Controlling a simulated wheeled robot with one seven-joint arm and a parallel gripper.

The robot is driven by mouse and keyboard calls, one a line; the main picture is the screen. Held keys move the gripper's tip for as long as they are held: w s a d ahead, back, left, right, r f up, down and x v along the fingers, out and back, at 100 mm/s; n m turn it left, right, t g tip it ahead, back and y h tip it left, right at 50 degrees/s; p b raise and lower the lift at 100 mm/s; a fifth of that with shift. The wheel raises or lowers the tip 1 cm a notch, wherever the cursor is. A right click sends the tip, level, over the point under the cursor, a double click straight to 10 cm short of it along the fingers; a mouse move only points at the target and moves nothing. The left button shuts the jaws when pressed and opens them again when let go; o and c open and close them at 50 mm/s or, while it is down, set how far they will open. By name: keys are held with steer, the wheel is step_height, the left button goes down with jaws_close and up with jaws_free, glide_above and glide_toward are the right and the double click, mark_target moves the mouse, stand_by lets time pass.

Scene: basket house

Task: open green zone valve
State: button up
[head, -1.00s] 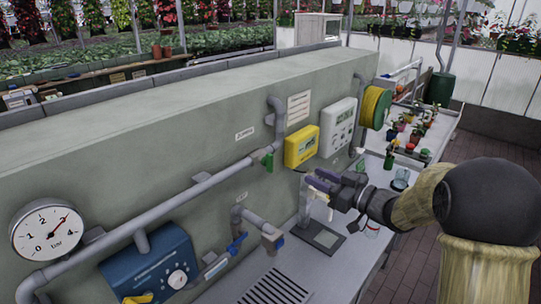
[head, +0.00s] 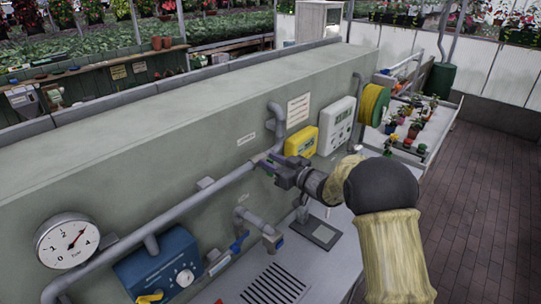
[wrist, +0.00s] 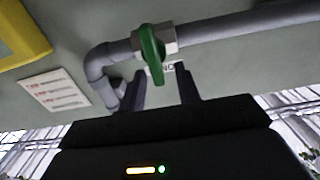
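The green zone valve handle (wrist: 152,50) shows in the wrist view on a metal valve body (wrist: 168,37) in the grey pipe. The handle hangs downward across the pipe. My gripper (wrist: 163,85) is open, its two dark fingers pointing at the wall just below the valve. The handle's lower tip appears between the fingers in the picture, with gaps on both sides; the depth between them is hard to judge. In the head view my gripper (head: 268,163) is at the upper pipe and mostly hides the valve.
The grey pipe (head: 190,203) runs along the wall, with a pressure gauge (head: 68,242) at its left end. A yellow box (head: 301,141) and a white controller (head: 336,125) are close to the right. A blue-handled valve (head: 239,241) is lower down. The bench holds a drain grille (head: 273,285).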

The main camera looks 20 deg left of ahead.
steer(key=shift+w+a, duration=0.15)
steer(key=shift+a, duration=0.2)
jaws_close()
